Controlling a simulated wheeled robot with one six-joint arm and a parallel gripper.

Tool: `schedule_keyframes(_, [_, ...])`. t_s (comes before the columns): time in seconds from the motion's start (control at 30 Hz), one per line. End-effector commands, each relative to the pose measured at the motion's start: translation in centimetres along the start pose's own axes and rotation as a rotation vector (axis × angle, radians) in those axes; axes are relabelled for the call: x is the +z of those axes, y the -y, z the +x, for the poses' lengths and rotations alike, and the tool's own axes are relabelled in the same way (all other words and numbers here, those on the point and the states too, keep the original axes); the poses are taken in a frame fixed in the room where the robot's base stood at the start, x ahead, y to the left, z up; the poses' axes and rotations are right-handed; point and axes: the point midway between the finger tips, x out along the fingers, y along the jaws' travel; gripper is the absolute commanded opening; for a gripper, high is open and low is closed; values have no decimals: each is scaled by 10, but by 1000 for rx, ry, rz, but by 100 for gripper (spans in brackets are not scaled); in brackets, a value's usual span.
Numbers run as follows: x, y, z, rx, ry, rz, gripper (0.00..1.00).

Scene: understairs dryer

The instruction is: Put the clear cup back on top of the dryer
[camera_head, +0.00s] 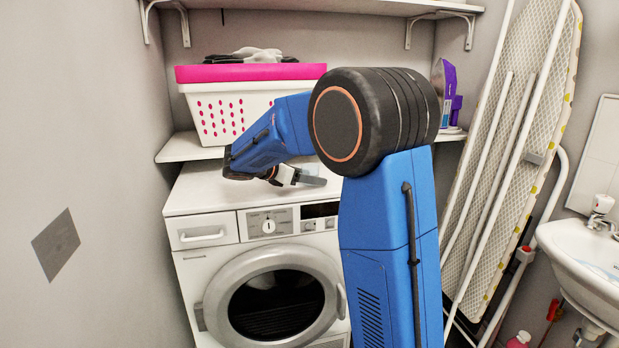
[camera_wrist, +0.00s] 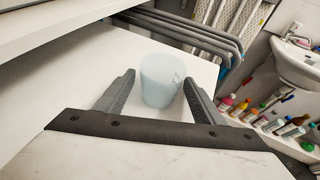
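The clear cup (camera_wrist: 162,80) is pale, translucent and upright on the white dryer top (camera_wrist: 85,75) in the wrist view. My gripper (camera_wrist: 159,84) has its two dark fingers spread on either side of the cup. A small gap shows on the left; the right fingertip is very close to the cup, and I cannot tell whether it touches. In the head view, my gripper (camera_head: 310,179) is low over the top of the dryer (camera_head: 200,187), near its back right. The cup is only faintly visible there, and my arm hides part of the dryer.
An upper shelf (camera_head: 330,5) hangs above. An ironing board (camera_head: 530,110) and a sink (camera_head: 590,250) stand right. The dryer's front left top is clear.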

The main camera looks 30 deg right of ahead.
Motion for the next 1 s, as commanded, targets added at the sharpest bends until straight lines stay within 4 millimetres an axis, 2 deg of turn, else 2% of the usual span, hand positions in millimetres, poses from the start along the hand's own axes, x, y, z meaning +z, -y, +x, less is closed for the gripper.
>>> schedule_keyframes(0.27, [2,0,-1,0,0,0,62])
schedule_keyframes(0.37, [3,-1,-8,2,0,0,62])
schedule_keyframes(0.8, [3,-1,-88,4,0,0,62])
schedule_keyframes(1.0, [3,0,-112,2,0,-1,62])
